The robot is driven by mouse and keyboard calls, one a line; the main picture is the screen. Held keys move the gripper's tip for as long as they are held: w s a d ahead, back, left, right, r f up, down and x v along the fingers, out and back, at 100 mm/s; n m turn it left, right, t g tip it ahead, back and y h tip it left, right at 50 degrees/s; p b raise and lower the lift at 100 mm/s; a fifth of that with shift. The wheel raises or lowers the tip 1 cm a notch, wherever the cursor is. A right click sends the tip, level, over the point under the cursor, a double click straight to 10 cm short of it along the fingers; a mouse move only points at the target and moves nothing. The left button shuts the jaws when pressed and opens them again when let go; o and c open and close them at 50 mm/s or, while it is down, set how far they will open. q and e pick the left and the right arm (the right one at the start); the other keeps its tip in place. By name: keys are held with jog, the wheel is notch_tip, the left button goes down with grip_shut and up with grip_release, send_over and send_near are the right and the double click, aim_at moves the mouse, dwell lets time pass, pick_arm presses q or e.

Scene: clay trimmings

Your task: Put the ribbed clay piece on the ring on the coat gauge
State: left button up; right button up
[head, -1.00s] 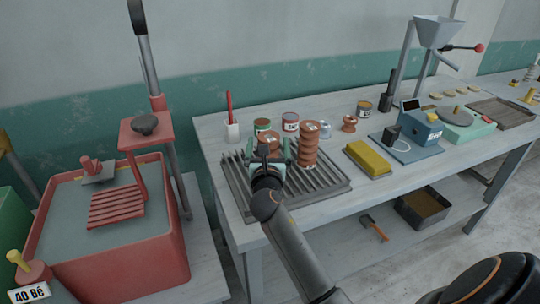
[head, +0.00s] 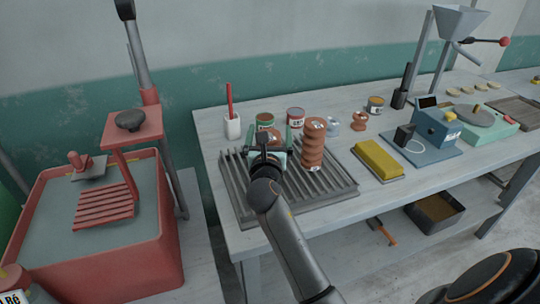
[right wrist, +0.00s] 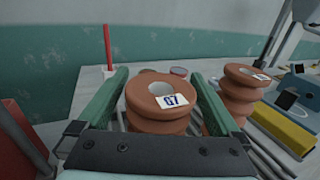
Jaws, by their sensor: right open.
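A brown ribbed clay piece (right wrist: 160,100) with a white label stands between the open fingers of my right gripper (right wrist: 160,76). A gap shows beside the fingers. In the head view my right gripper (head: 268,146) mostly hides this piece, over the left part of the slatted rack (head: 335,187). A second ribbed clay piece (head: 313,146), tall and labelled, stands upright on the rack just right of the gripper; it also shows in the right wrist view (right wrist: 240,95). The blue coat gauge (head: 436,128) stands at the right, with a pale ring (head: 417,146) marked on its base. My left gripper is out of view.
A yellow block (head: 378,158) lies between rack and gauge. Several cans, a small clay piece (head: 359,121) and a white cup (head: 232,127) with a red handle stand behind the rack. A red tub (head: 130,255) is at the left. The table front right of the rack is clear.

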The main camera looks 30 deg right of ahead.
grip_shut()
dwell(0.8)
jog(key=shift+r, duration=0.1)
